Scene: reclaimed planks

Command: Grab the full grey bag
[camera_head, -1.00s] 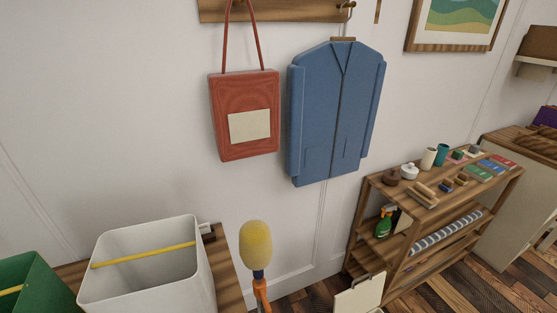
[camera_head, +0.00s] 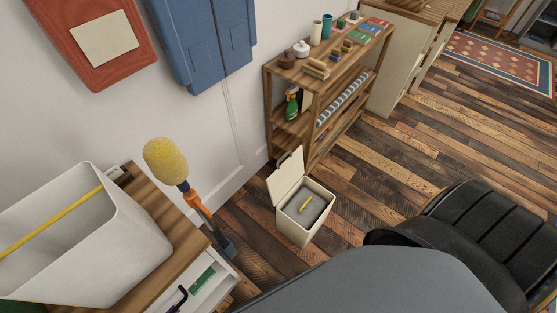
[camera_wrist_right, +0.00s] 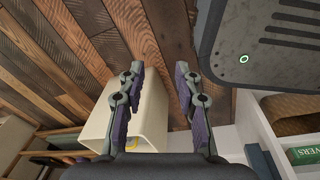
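The grey bag (camera_head: 306,210) sits inside a cream bin (camera_head: 297,233) on the floor, with a yellow strip across its top. The bin's lid (camera_head: 286,178) stands open on the wall side. In the right wrist view the cream bin (camera_wrist_right: 152,108) shows behind and between my right gripper's fingers, with a bit of yellow (camera_wrist_right: 132,143) low in it. My right gripper (camera_wrist_right: 160,72) is open, with nothing visible held. How far it is from the bin I cannot tell. My left gripper is not in view.
A wooden shelf unit (camera_head: 318,107) with cups, books and a green spray bottle (camera_head: 291,106) stands behind the bin. A yellow-headed duster (camera_head: 166,161) and a white bin (camera_head: 125,235) are at left. Plank floor (camera_head: 370,170) right of the bin is free.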

